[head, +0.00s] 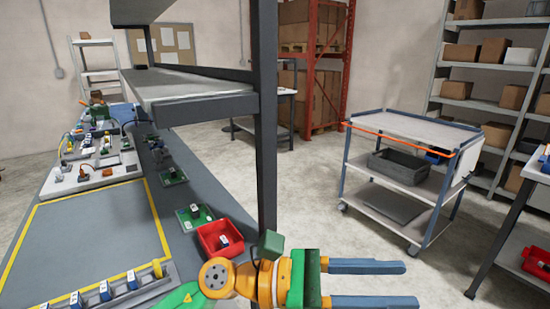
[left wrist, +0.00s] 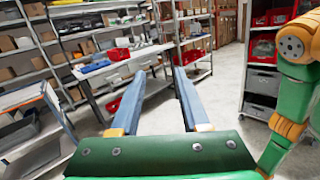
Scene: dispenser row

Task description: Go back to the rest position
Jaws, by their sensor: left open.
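My left gripper (head: 375,283) is at the bottom centre of the head view, in front of the bench's right edge. Its two blue-grey fingers point right, spread well apart, with nothing between them. In the left wrist view the same fingers (left wrist: 160,95) are apart and empty, with shelves and the floor beyond. A green and orange arm link of mine shows at the right of the left wrist view. My right gripper cannot be made out in either view.
A bench (head: 95,240) with a yellow-outlined area and a red bin (head: 221,238) lies left. A dark post (head: 265,130) stands close behind my gripper. A grey cart (head: 405,165) stands right, with open floor around it. Shelves (head: 490,85) line the back right.

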